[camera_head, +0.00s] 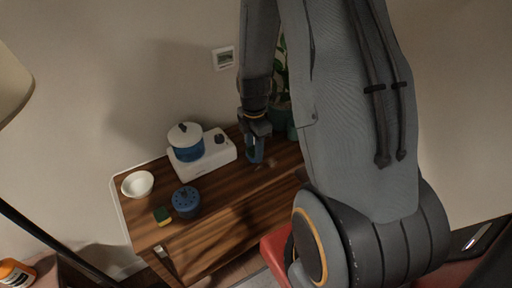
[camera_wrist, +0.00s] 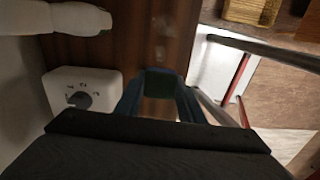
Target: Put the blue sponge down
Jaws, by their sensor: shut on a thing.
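My gripper (camera_head: 255,152) is over the back right part of the wooden table, right of the white hot plate. In the wrist view my gripper (camera_wrist: 160,90) is shut on a small dark blue-green block, which I take to be the blue sponge (camera_wrist: 161,82). The block sits between the two fingertips. In the head view the fingers mostly hide it. The fingertips look close to the tabletop (camera_head: 228,212), but I cannot tell whether the sponge touches it.
A blue pot (camera_head: 186,150) stands on the white hot plate (camera_head: 216,152), left of my gripper. A plant (camera_head: 282,82) stands behind. The front middle of the table is clear.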

